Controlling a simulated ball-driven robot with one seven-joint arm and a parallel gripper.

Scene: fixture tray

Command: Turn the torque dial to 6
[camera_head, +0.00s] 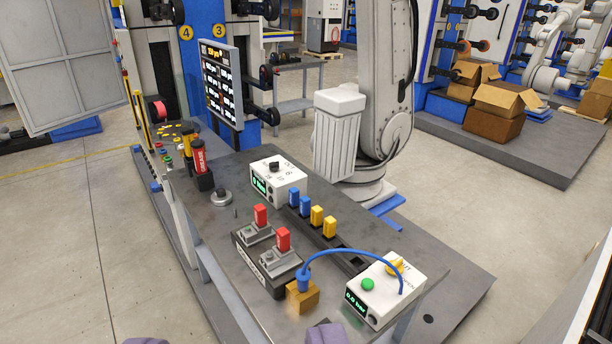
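The torque dial appears to be the black knob (274,167) on top of a white box (287,185) at the back middle of the bench. Marks ring the knob, but they are too small to read, so its setting cannot be told. The box's green display (259,185) is also unreadable. My gripper (236,340) shows only as two purple fingertips at the bottom edge, set wide apart with nothing seen between them. It is open and well short of the dial box, on the near side of the bench.
A white box (383,290) reading 0.0 bar has a green button, a yellow knob and a blue hose to a brass block (302,297). Red-handled clamps (268,247) and a row of blue and yellow blocks (317,215) stand between. A screen (221,85) rises behind.

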